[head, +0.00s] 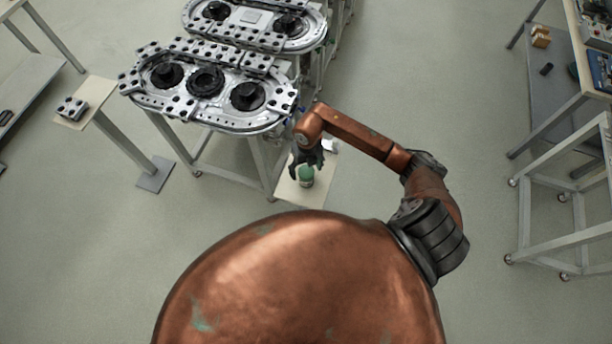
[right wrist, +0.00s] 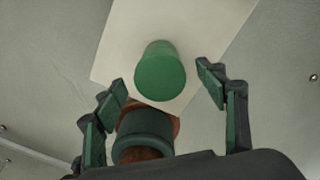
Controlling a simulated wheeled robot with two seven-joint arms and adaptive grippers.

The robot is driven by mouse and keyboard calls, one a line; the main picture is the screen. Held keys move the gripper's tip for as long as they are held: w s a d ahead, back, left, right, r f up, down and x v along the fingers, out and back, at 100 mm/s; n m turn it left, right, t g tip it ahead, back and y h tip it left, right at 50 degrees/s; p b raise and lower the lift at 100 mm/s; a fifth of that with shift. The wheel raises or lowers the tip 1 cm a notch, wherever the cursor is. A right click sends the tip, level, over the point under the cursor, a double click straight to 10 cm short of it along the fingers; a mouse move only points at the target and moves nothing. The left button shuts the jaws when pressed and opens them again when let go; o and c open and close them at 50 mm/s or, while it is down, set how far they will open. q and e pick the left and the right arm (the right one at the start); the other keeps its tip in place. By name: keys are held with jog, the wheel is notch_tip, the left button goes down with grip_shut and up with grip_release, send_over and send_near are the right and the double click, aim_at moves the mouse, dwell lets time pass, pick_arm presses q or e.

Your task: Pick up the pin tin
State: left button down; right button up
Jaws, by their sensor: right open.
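The pin tin, which I take to be the green cylinder (head: 306,174), stands on a small pale stand top (head: 312,196) in front of the ring track. In the right wrist view the green tin (right wrist: 160,72) shows its round end, over the pale plate (right wrist: 205,25). My right gripper (head: 304,166) is above and close beside the tin, partly covering it in the head view. In the wrist view its two fingers (right wrist: 163,84) are spread apart, one on each side of the tin's line, with nothing gripped. Contact cannot be seen. My left gripper is not in view.
The ring track (head: 215,85) with black round parts stands just behind and left of the stand. A small white object (head: 330,146) lies by my right forearm. Another small stand (head: 86,100) is at left. A workbench and a wheeled frame (head: 555,240) stand at right. Floor between is clear.

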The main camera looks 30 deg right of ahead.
jog(key=shift+f+p, duration=0.35)
jog(key=shift+f, duration=1.35)
jog(key=c, duration=1.4)
jog(key=shift+o, duration=0.2)
jog(key=shift+r, duration=0.1)
